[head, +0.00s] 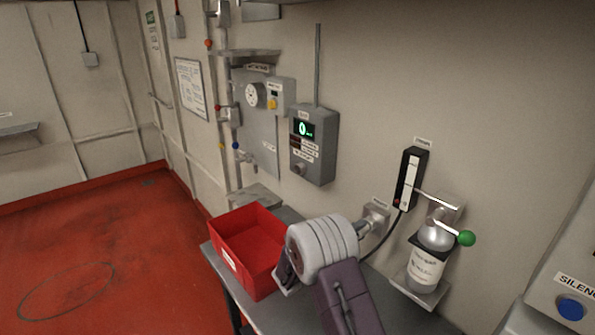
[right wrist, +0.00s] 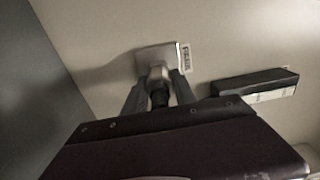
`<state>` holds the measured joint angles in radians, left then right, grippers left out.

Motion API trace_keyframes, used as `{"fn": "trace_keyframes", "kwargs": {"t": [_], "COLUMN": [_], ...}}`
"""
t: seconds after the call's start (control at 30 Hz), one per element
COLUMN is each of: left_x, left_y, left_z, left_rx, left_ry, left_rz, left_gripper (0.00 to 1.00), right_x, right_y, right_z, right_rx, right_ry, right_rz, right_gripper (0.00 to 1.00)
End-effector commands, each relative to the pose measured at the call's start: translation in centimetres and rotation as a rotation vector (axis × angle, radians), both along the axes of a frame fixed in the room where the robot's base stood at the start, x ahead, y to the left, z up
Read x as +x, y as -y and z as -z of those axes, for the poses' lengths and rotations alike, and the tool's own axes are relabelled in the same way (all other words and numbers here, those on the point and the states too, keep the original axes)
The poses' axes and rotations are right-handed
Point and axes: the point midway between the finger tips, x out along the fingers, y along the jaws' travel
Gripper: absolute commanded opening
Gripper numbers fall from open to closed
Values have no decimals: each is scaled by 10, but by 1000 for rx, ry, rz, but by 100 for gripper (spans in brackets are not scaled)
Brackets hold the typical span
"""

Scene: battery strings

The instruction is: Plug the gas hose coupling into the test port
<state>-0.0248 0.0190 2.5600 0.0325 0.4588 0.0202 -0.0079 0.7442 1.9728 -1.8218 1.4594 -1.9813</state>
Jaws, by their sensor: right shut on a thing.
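The hose coupling (right wrist: 160,97) shows in the right wrist view as a dark piece between my two fingers. My right gripper (right wrist: 158,88) is shut on it, in front of a square wall plate (right wrist: 182,57) with a small label. A pale metal piece lies between the coupling and the plate; I cannot tell whether they are joined. In the head view my right gripper (head: 363,228) is mostly hidden behind my wrist, by the same plate (head: 379,212). The black hose (head: 387,238) runs near it. The grey detector box (head: 313,146) has a round port (head: 299,168) low on its front. My left gripper is out of view.
A gas cylinder (head: 427,268) with a green knob (head: 466,238) stands on a wall bracket at right. A red bin (head: 247,245) sits on the grey bench, left of my wrist. Pipes and a gauge panel are further left.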

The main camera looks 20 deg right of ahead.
Motion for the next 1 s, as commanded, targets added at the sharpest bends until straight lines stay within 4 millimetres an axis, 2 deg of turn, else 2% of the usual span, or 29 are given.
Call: {"fn": "trace_keyframes", "kwargs": {"t": [1.0], "left_x": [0], "left_y": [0], "left_z": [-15], "left_rx": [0], "left_ry": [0], "left_rz": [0], "left_gripper": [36], "right_x": [-8], "right_y": [-29], "right_z": [-1], "right_rx": [0], "right_ry": [-1], "right_rz": [0], "right_gripper": [0]}}
